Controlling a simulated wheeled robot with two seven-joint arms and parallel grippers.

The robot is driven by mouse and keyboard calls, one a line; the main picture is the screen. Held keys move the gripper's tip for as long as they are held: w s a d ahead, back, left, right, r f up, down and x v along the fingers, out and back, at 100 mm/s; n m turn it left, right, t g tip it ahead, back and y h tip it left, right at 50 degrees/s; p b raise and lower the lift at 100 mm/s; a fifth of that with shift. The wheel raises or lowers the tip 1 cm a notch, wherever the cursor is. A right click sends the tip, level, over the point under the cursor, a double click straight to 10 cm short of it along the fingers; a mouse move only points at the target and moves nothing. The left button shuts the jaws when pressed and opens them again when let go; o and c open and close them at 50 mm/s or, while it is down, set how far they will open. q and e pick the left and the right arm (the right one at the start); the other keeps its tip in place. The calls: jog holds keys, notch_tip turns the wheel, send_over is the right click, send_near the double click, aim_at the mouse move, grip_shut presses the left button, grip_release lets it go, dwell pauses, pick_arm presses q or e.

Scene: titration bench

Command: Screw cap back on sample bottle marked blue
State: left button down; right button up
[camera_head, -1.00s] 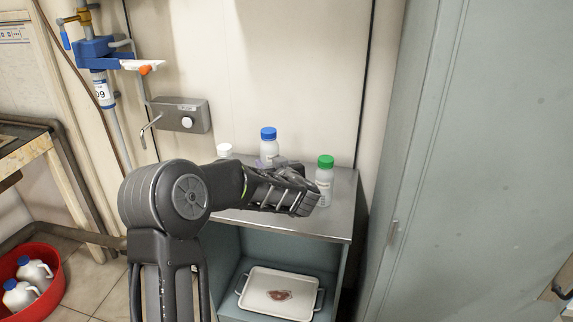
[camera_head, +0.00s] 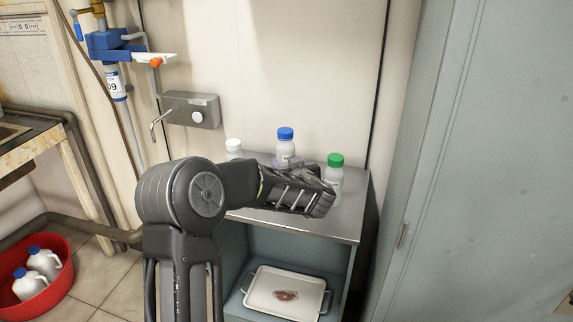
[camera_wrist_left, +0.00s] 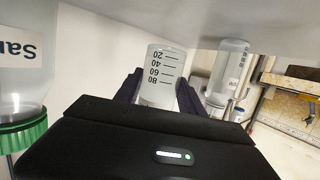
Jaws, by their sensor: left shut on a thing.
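The sample bottle with the blue cap (camera_head: 286,134) stands upright between a white-capped bottle (camera_head: 234,146) and a green-capped bottle (camera_head: 336,160). My left gripper (camera_head: 290,166) is in front of its lower part, and the blue cap shows above it. In the left wrist view, which is upside down, the gripper's fingers (camera_wrist_left: 160,95) close on a clear bottle body with a scale (camera_wrist_left: 163,68). Its cap is hidden there behind the gripper housing. I cannot tell whether the bottle touches the top. My right gripper is in neither view.
The bottles are on a metal cabinet top (camera_head: 340,222), with a tray (camera_head: 262,298) on the shelf below. The green-capped bottle is close beside my left gripper and also shows in the left wrist view (camera_wrist_left: 20,135). A tall grey locker (camera_head: 470,160) stands at right.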

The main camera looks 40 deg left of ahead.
pick_arm(q)
notch_tip(320, 180, down, 3)
jog(key=shift+r+b, duration=0.1)
jog(key=shift+b, duration=1)
jog(key=shift+f+b, duration=0.4)
jog(key=shift+f, duration=0.45)
jog(key=shift+f, duration=0.3)
jog(key=c, duration=0.6)
grip_release()
jog(key=shift+d, duration=0.1)
jog(key=shift+p+v, duration=0.3)
jog(key=shift+v, duration=3.55)
